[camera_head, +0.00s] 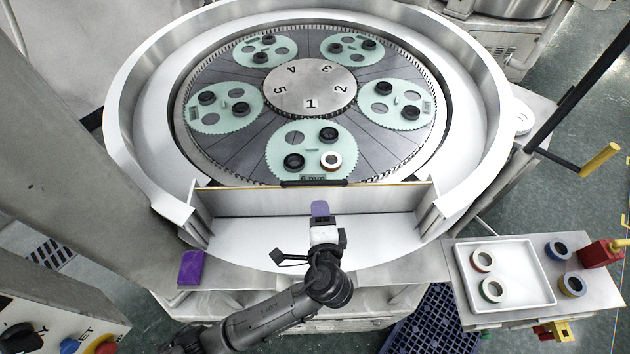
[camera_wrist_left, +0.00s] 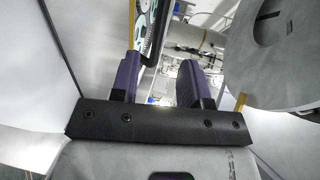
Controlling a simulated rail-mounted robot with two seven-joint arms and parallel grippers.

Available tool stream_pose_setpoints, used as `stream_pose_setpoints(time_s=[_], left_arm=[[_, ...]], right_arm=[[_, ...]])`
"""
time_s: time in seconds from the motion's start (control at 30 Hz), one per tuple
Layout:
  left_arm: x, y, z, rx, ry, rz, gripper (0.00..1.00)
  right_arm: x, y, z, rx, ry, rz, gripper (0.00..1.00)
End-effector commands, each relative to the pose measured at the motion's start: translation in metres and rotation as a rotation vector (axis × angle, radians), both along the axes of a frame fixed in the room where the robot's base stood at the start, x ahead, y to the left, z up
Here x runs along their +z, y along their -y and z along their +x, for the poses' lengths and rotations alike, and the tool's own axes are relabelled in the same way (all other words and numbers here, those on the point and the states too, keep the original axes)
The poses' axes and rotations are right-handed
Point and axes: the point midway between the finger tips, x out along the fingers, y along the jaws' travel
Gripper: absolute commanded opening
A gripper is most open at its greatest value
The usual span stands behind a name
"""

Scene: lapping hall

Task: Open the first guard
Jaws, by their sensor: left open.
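The guard (camera_head: 310,201) is a flat metal panel across the front opening of the round lapping machine, with a thin yellow top edge. It stands upright and looks closed. A black handle bar (camera_head: 313,183) runs along the middle of its top edge. My left gripper (camera_head: 320,208) is just in front of the guard, below the handle. In the left wrist view its two purple fingers (camera_wrist_left: 160,78) are apart, with a dark bar (camera_wrist_left: 152,45), probably the handle, showing beyond and between them. I cannot tell whether they touch it. My right gripper is not in view.
Behind the guard lies a numbered plate (camera_head: 310,88) with several green carriers holding rings. A white tray (camera_head: 505,277) with rings stands on a side table at right. A purple block (camera_head: 191,268) lies on the left ledge. The white floor before the guard is clear.

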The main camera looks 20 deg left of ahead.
Motion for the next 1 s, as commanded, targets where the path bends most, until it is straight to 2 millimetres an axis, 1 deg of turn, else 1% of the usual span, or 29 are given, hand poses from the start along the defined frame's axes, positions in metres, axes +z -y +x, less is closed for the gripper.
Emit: stream_pose_setpoints(time_s=[0.03, 0.2, 0.4, 0.5, 0.7, 1.0], left_arm=[[0.001, -0.005, 0.01, 0.001, -0.001, 0.004, 0.42], [-0.005, -0.019, 0.038, 0.001, -0.001, 0.003, 0.42], [-0.013, -0.034, 0.066, 0.002, -0.002, 0.0, 0.42], [-0.016, -0.039, 0.076, 0.0, -0.003, -0.001, 0.42], [-0.02, -0.045, 0.089, 0.0, -0.002, -0.002, 0.42], [-0.022, -0.047, 0.092, -0.001, -0.003, -0.004, 0.42]], right_arm=[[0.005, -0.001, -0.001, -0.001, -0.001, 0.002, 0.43], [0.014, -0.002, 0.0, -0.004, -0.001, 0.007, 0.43], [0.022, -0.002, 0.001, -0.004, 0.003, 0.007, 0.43], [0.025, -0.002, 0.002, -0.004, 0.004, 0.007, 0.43], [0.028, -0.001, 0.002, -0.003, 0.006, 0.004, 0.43], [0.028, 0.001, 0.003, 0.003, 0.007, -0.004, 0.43]])
